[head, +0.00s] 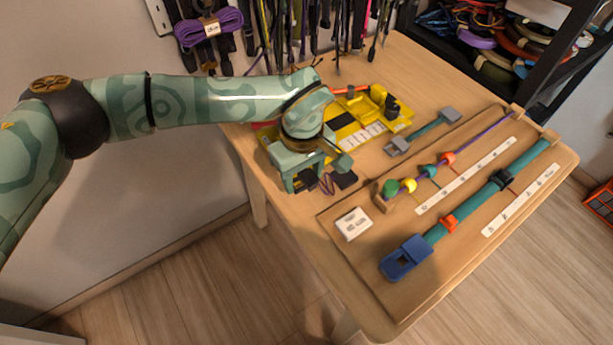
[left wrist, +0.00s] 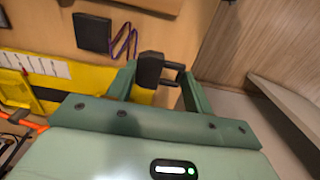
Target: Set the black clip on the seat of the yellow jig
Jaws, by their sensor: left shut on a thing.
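My left gripper (head: 306,182) is over the table's left edge, at the near left of the yellow jig (head: 403,123). It is shut on the black clip (left wrist: 149,68), which shows between the two fingers in the left wrist view; in the head view the fingers partly hide it. The clip is apart from the jig. The jig carries a raised yellow block, dark parts and a white marked strip; I cannot tell which part is the seat. The jig also shows in the left wrist view (left wrist: 83,92). My right gripper is not in view.
A black square piece (head: 345,179) with purple cord lies beside my left gripper. A wooden board (head: 345,260) holds a beaded cord, a teal strap with a blue buckle (head: 405,258), and a white block (head: 353,223). A grey-ended strap (head: 424,132) lies right of the jig.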

